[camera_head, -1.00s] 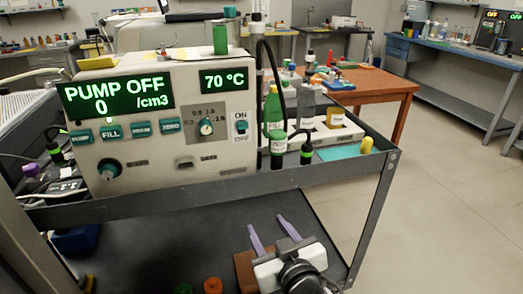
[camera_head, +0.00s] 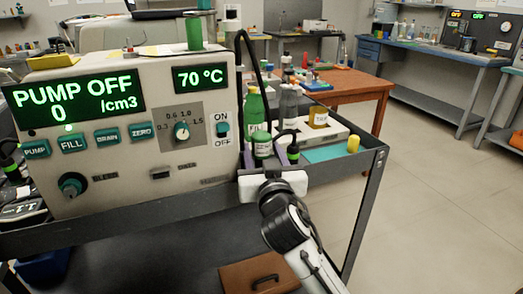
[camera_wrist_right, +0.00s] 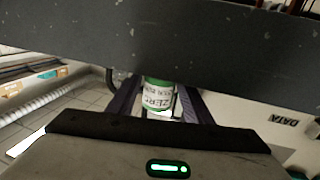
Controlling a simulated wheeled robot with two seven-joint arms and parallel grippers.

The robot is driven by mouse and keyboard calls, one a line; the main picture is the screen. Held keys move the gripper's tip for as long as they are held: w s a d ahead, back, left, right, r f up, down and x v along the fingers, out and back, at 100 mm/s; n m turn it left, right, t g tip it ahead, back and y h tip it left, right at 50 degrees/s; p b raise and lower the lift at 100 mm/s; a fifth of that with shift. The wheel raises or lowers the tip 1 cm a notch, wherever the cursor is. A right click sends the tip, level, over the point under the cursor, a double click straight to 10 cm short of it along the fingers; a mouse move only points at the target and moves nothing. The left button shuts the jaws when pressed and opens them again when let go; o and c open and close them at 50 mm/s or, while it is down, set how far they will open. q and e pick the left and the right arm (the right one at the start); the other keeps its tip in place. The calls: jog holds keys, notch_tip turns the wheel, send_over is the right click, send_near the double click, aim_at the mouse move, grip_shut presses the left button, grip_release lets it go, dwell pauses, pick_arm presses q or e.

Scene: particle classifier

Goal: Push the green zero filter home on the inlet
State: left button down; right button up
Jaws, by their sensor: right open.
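The zero filter is a small cylinder with a green top and a white label (camera_head: 263,146). It stands upright at the front right of the instrument. In the right wrist view the filter (camera_wrist_right: 158,94) shows its ZERO label between the two purple fingers. My right gripper (camera_head: 270,157) is open, with a finger to either side of the filter and a gap visible. The filter's lower end is hidden, and I cannot tell how it sits on the inlet. My left gripper is not in view.
The instrument (camera_head: 105,175) stands on the cart, its display reading PUMP OFF. A green bottle (camera_head: 255,108), a grey bottle (camera_head: 289,105) and a black hose (camera_head: 266,85) crowd the filter. The cart's raised metal rim (camera_head: 340,168) runs in front.

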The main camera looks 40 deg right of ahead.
jog(key=shift+w+d, duration=0.3)
jog(key=shift+w, duration=0.3)
jog(key=c, duration=0.8)
jog(key=shift+r, duration=0.1)
jog(key=shift+c, duration=0.2)
